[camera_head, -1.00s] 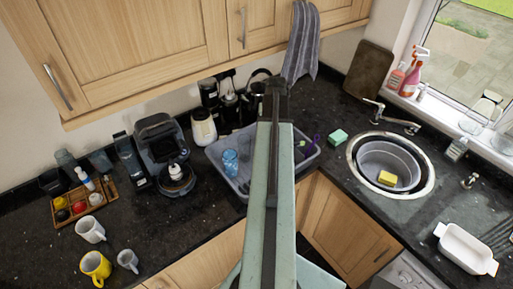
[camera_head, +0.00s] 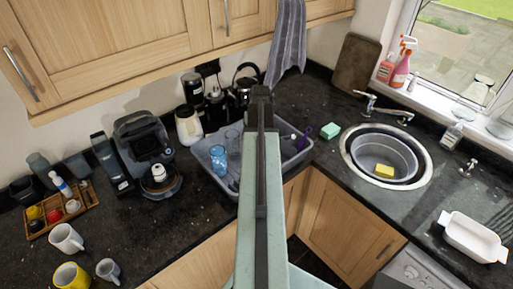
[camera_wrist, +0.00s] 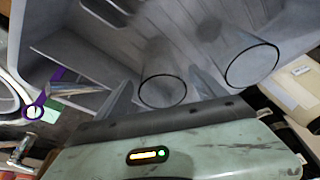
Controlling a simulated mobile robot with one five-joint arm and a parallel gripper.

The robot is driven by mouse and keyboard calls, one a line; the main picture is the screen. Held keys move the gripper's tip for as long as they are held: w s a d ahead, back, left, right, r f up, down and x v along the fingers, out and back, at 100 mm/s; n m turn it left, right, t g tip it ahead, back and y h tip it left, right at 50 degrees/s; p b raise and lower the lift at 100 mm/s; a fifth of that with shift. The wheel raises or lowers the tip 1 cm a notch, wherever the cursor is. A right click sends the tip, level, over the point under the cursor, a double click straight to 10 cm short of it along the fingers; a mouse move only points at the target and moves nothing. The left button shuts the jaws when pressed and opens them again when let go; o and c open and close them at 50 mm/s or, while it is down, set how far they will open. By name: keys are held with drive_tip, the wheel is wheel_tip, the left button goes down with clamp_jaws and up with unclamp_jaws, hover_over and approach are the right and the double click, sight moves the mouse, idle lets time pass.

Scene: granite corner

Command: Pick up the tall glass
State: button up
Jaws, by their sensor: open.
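In the wrist view two clear glasses stand in a grey tub (camera_wrist: 75,45). One glass (camera_wrist: 163,91) has its round rim between the fingers of my gripper (camera_wrist: 161,78). The other glass (camera_wrist: 252,67) is to the right, outside the fingers. My gripper is open, and I cannot tell whether a finger touches glass. In the head view a blue glass (camera_head: 219,161) and a clear glass (camera_head: 234,138) show in the tub (camera_head: 203,152), left of my arm. My arm hides the tub's middle and the fingers. Which glass is the tall one is unclear.
A coffee machine (camera_head: 148,150) and a cream jar (camera_head: 188,125) stand left of the tub. A purple utensil (camera_head: 302,137) is in the tub's right side. A green sponge (camera_head: 330,131) and the sink (camera_head: 348,148) lie right. Cabinets (camera_head: 130,40) hang above.

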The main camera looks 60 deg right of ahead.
drive_tip(key=b+x, duration=0.5)
drive_tip(key=shift+a+f, duration=0.2)
drive_tip(key=shift+f, duration=0.05)
drive_tip(key=shift+r, duration=0.2)
drive_tip(key=shift+c, duration=0.3)
drive_tip(key=c, duration=1.6)
